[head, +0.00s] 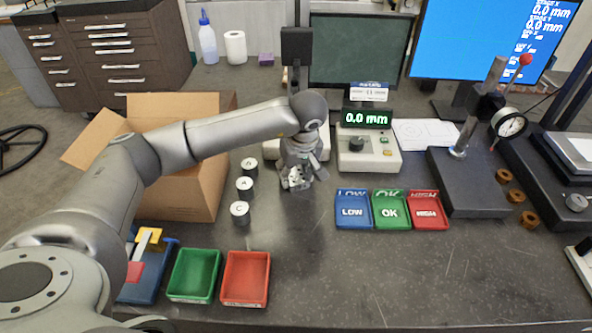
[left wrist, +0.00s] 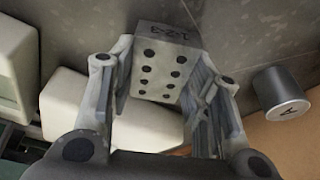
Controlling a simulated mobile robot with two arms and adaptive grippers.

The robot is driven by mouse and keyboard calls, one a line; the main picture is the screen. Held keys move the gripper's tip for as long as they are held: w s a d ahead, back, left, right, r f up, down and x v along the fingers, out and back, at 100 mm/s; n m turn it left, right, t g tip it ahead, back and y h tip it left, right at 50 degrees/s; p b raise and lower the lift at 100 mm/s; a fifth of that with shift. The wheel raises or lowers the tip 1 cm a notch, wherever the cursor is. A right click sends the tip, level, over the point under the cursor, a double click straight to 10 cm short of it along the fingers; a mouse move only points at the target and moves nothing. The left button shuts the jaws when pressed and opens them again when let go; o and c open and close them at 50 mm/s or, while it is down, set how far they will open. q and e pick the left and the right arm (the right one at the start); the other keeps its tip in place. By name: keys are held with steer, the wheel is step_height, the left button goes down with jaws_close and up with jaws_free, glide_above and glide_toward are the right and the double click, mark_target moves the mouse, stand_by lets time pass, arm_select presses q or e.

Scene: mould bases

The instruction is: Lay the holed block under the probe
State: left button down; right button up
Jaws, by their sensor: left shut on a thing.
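The holed block (left wrist: 165,65), grey with rows of dark holes and "1-2-3" marked on one end, is between the fingers of my left gripper (left wrist: 168,100) in the left wrist view. In the head view my left gripper (head: 298,180) points down over the dark table, left of the display box, with the block (head: 295,181) small and partly covered between its fingers. Behind my arm stands an upright post with a black head (head: 297,46); its lower part and any probe tip are hidden. My right gripper is not in view.
A display box (head: 368,152) reads 0.0 mm. Blue, green and red trays (head: 390,224) lie right of my gripper. Several lettered cylinders (head: 244,184) and a cardboard box (head: 178,199) stand left. A dial gauge stand (head: 468,185) is at right.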

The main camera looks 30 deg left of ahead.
mark_target(297, 177)
arm_select(q)
steer(key=c, duration=0.8)
jaws_free()
steer(key=shift+s, duration=0.1)
steer(key=shift+o, duration=0.2)
steer(key=shift+r, duration=0.1)
steer(key=r+p, duration=0.1)
steer(key=s+d+r, duration=0.1)
steer(key=r, duration=0.1)
steer(key=shift+d+p, duration=0.2)
steer(key=shift+p, duration=0.15)
steer(key=s+d, duration=0.3)
steer(key=d, duration=0.1)
steer(key=s+d, duration=0.4)
steer(key=shift+s+d+f, duration=0.1)
steer(key=shift+s, duration=0.1)
